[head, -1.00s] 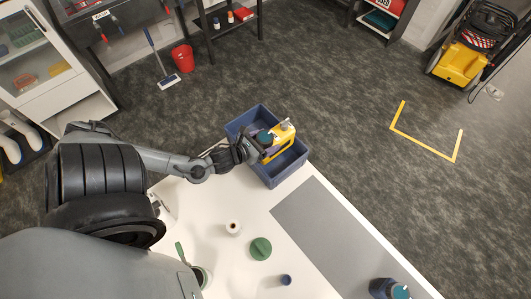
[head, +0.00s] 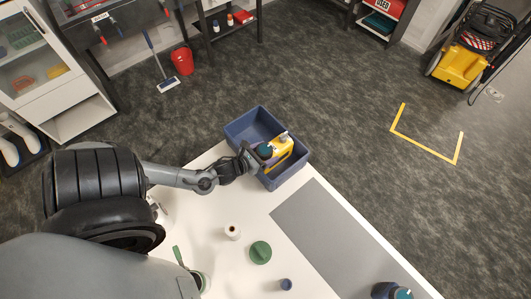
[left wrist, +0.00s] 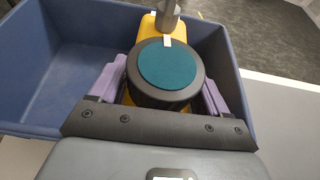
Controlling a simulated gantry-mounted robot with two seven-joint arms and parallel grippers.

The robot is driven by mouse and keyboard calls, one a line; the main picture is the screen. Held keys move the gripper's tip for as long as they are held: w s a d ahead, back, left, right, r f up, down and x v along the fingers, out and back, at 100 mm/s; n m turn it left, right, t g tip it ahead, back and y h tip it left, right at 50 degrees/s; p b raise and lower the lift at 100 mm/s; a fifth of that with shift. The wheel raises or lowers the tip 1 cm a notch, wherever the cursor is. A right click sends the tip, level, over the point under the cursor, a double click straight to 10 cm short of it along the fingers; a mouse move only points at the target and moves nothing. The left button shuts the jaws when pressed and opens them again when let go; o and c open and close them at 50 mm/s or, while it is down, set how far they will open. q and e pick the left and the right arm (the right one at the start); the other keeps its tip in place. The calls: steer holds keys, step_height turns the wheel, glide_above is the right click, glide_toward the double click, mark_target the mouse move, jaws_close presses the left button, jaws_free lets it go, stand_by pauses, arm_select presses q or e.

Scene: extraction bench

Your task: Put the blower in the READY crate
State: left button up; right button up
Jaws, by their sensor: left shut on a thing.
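The blower is yellow with a dark round housing and a teal disc; its yellow body (head: 281,150) shows at the blue crate in the head view. The blue crate (head: 243,124) stands at the far corner of the white table; I cannot read a label on it. My left gripper (head: 262,156) is shut on the blower, its purple-grey fingers on both sides of the dark housing. In the left wrist view the blower (left wrist: 165,75) is over or within the crate (left wrist: 60,75). I cannot tell whether it touches the crate floor. My right gripper is not in view.
The white table (head: 220,270) holds a grey mat (head: 335,235), a white bottle (head: 233,231), a green round item (head: 260,252) and a small blue cup (head: 286,284). A dark blue object (head: 388,290) stands at the front right. The crate's upper left part is empty.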

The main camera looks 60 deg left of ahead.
arm_select(q)
steer(key=shift+f, duration=0.1)
steer(key=o, duration=1.7)
